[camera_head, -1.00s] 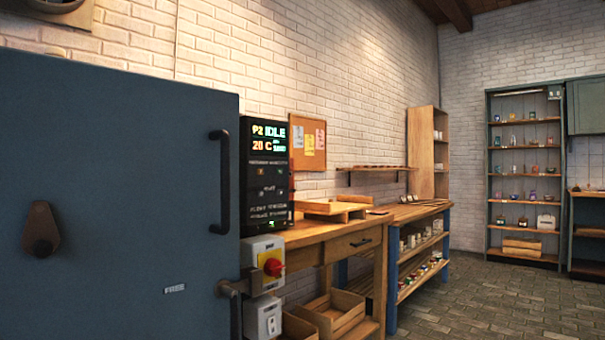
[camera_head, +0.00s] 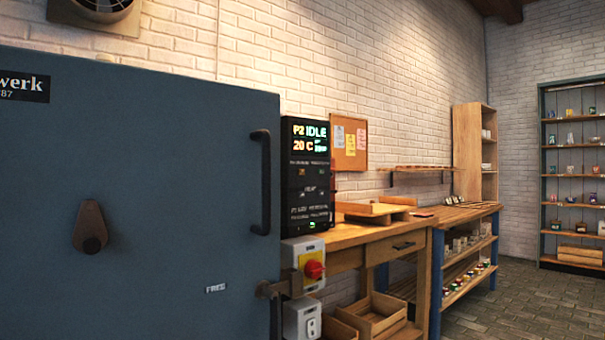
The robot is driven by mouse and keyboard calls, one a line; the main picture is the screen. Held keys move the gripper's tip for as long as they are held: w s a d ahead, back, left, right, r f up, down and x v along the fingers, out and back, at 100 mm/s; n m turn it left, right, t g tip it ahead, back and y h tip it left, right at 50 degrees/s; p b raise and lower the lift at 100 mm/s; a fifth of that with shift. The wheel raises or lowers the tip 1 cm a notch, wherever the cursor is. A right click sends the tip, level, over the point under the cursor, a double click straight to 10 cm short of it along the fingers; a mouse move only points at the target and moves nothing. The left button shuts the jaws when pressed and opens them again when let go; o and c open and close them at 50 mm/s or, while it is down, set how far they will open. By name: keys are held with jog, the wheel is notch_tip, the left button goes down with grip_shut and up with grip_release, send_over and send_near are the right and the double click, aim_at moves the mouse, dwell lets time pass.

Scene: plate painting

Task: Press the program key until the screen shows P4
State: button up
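A black control panel (camera_head: 306,175) stands at the right edge of a large blue-grey kiln (camera_head: 150,190). Its lit screen (camera_head: 310,138) reads P2 IDLE and 20 C, with smaller text too small to read. Below the screen are small labels and keys; I cannot tell which one is the program key. A small green light shows near the panel's bottom. My gripper is not in view.
A grey box with a red knob (camera_head: 314,269) on yellow sits below the panel, with another grey box (camera_head: 302,318) under it. The kiln's door handle (camera_head: 261,182) juts out left of the panel. A wooden bench (camera_head: 360,234) stands to the right. Open floor (camera_head: 540,305) lies at right.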

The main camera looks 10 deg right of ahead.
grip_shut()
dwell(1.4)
